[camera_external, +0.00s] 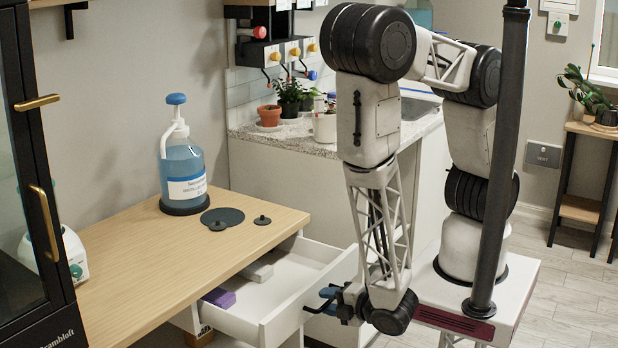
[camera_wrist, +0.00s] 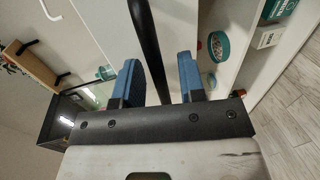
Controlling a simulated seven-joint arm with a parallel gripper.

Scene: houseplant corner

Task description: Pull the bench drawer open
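The wooden bench (camera_external: 150,240) has a white drawer (camera_external: 312,292) that stands well out from under its top. A purple block (camera_external: 219,298) and a grey block (camera_external: 257,272) lie inside it. My gripper (camera_external: 328,299) is at the drawer's front, at the dark handle (camera_external: 316,309). In the wrist view, the black bar handle (camera_wrist: 148,40) runs between the two blue fingers of my gripper (camera_wrist: 160,82). The fingers stand apart, with a clear gap between the bar and the right finger. The bar lies close to the left finger; whether they touch I cannot tell.
A blue pump bottle (camera_external: 185,172) and dark discs (camera_external: 222,217) stand on the bench. A dark glass-fronted cabinet (camera_external: 28,170) is at left. A counter with plants (camera_external: 290,95) is behind. In the wrist view, a teal round dish (camera_wrist: 219,46) sits in a white compartment.

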